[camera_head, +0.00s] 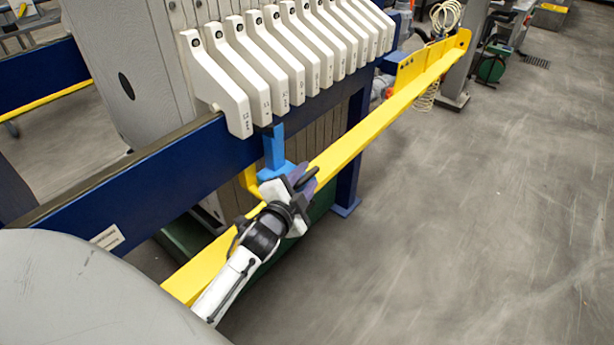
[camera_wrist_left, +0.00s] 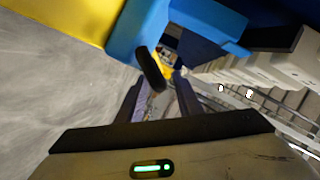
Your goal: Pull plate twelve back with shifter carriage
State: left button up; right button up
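The blue shifter carriage (camera_head: 274,148) sits on the yellow rail (camera_head: 375,122), its upright arm reaching up under the white plate handles. Its black handle (camera_wrist_left: 151,69) shows in the left wrist view below the blue body (camera_wrist_left: 138,28). My left gripper (camera_head: 300,181) is at the carriage, and its fingers (camera_wrist_left: 158,98) stand apart on either side of the handle's lower end. I cannot tell whether they touch it. The filter plates' white handles (camera_head: 232,103) stand in a row on the blue beam; their small labels are not readable, so I cannot single out plate twelve. My right gripper is out of view.
The dark blue beam (camera_head: 150,170) runs beside the rail, close to my left arm. A large grey block (camera_head: 125,75) stands left of the plates. A grey rounded surface fills the lower left corner. The concrete floor (camera_head: 460,220) to the right is clear.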

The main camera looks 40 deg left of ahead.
pick_arm(q)
jog(key=shift+w+a+f, duration=0.1)
jog(key=shift+w, duration=0.45)
grip_shut()
